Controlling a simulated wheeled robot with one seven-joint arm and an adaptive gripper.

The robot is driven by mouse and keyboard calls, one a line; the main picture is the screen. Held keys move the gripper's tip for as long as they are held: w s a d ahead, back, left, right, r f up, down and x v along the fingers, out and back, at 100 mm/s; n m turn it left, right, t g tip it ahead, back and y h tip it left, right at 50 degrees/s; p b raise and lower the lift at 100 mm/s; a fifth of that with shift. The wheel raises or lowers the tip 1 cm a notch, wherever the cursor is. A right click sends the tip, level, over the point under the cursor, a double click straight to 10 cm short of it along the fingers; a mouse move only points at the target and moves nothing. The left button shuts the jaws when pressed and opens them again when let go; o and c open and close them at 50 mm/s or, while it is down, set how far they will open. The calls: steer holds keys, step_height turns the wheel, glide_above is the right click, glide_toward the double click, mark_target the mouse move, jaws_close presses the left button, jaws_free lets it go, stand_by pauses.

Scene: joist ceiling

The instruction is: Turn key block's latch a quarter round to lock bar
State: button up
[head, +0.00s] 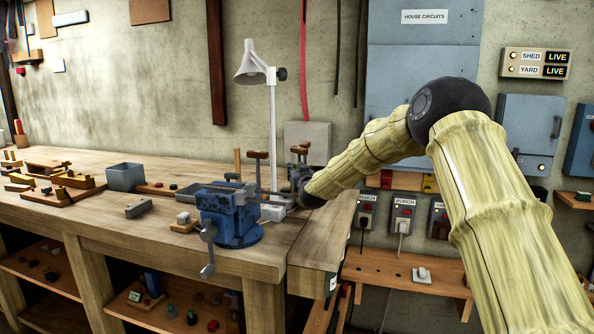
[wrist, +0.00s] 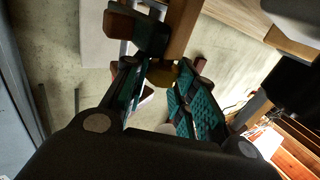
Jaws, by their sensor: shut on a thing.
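In the head view my gripper (head: 300,186) is at the right end of the workbench, just right of the blue vise and beside the lamp post. My arm hides part of that spot. In the wrist view my gripper (wrist: 160,80) has its teal-padded fingers on either side of a small brass-coloured piece (wrist: 163,73), which looks like the latch, and is shut on it. A wooden piece (wrist: 187,25) runs up from it, possibly the key block or bar; I cannot tell which. The latch's angle is not clear.
The blue vise (head: 228,215) stands close left of my gripper. A white lamp (head: 271,130) rises behind it. A grey bin (head: 126,177) and wooden parts lie farther left. The bench front is mostly clear.

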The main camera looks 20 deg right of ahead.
steer(key=shift+a+r+m+g+h+p, duration=0.15)
steer(key=shift+m+g+h+p, duration=0.15)
steer(key=shift+m+h+p, duration=1.1)
steer(key=shift+h, duration=1.1)
steer(key=o, duration=1)
steer(key=shift+o, duration=0.2)
steer(key=shift+d+f+n+y+b, duration=0.2)
steer(key=shift+f+n+y+b, duration=0.1)
steer(key=shift+y+b, duration=0.45)
steer(key=shift+y, duration=0.35)
steer(key=shift+n+y+b, duration=0.65)
steer(key=shift+n+y, duration=0.15)
steer(key=shift+y, duration=0.1)
steer(key=shift+n+y+b, duration=0.3)
steer(key=shift+y, duration=0.2)
